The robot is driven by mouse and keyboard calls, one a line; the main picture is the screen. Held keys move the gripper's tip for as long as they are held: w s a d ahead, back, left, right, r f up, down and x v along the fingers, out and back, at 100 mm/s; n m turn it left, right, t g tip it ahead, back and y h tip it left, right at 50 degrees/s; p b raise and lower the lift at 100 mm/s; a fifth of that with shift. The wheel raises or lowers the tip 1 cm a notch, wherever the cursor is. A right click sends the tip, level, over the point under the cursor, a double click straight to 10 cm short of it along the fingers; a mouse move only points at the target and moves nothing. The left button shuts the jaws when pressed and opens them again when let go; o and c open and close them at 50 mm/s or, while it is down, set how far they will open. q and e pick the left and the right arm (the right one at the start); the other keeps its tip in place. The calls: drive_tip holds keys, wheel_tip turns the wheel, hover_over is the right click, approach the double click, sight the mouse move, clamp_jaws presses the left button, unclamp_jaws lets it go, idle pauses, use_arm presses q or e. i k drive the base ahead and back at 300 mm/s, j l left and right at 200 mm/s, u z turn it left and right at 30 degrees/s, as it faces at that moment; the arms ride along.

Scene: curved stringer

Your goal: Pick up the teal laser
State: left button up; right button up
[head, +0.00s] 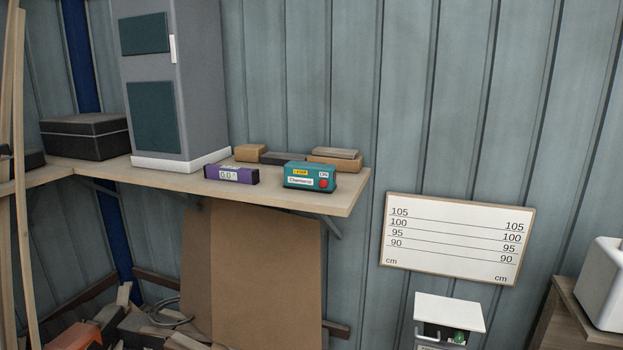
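The teal laser (310,176) is a small teal box with a yellow label, a white label and a red button on its front. It sits upright on the wooden shelf (270,193), near the shelf's right end and close to its front edge. A purple device (231,174) with a small display reading about 0.0 stands to its left, apart from it. Neither of my grippers shows in the head view.
Wooden blocks (249,153) and grey-topped pieces (336,158) lie behind the laser. A tall grey cabinet (190,80) and a black box (86,136) stand further left. A height chart (457,238) hangs right of the shelf. Brown boards (262,280) lean below.

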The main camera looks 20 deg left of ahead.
sight(302, 175)
drive_tip(key=i+j+z, duration=0.25)
drive_tip(key=j, duration=1.15)
drive_tip(key=k+j+z, duration=0.1)
drive_tip(key=j+z, duration=0.2)
drive_tip(key=j, duration=1.1)
